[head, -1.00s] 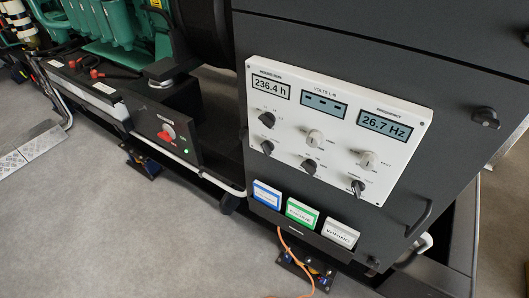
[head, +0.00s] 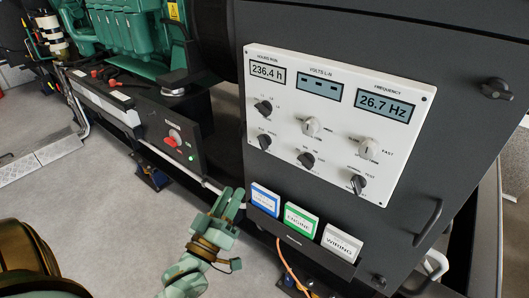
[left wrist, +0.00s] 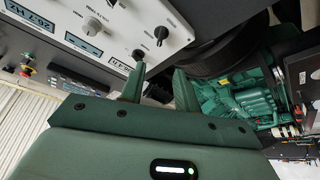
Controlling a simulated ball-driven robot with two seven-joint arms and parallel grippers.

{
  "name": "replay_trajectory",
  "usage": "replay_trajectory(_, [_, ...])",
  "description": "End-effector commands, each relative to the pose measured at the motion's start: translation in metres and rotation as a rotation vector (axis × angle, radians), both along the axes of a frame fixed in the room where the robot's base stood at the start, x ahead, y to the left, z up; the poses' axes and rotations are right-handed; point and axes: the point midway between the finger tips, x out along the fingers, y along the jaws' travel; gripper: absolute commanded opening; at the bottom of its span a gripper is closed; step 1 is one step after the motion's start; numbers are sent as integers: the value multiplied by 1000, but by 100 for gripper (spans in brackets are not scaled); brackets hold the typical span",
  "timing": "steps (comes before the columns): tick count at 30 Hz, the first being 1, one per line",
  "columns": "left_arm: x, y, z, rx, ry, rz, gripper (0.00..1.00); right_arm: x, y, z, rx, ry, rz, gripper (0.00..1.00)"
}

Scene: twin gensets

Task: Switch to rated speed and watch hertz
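The white control panel (head: 330,125) is on the dark cabinet. Its frequency display (head: 384,106) reads 26.7 Hz. Below it is a pale knob (head: 368,147) with FAST printed at its right; I cannot tell its exact setting. A dark knob (head: 357,183) sits lower. My left gripper (head: 231,192) is open and empty, below and left of the panel, beside the binder holder. In the left wrist view its two fingers (left wrist: 160,72) stand apart in front of the upside-down panel (left wrist: 125,22), touching no knob that I can see. My right gripper is not in view.
Blue, green and white binders (head: 301,218) stand in a holder under the panel. A box with a red switch (head: 171,140) and green light is left of the panel, by the green engine (head: 125,35). A cabinet handle (head: 428,222) juts out at the right. Grey floor is open at left.

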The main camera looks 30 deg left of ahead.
Motion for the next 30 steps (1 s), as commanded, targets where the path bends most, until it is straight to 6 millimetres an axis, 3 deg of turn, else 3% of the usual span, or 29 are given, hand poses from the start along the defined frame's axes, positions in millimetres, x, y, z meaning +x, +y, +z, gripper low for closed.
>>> replay_trajectory(9, [75, 9, 25, 2, -1, 0, 32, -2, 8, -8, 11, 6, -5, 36])
replay_trajectory(15, [114, 14, 39, 4, 2, 0, 32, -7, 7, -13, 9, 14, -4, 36])
replay_trajectory(21, [133, 17, 46, 3, 3, 0, 32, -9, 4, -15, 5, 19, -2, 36])
replay_trajectory(30, [136, 17, 47, 2, 5, 1, 32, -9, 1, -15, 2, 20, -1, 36])
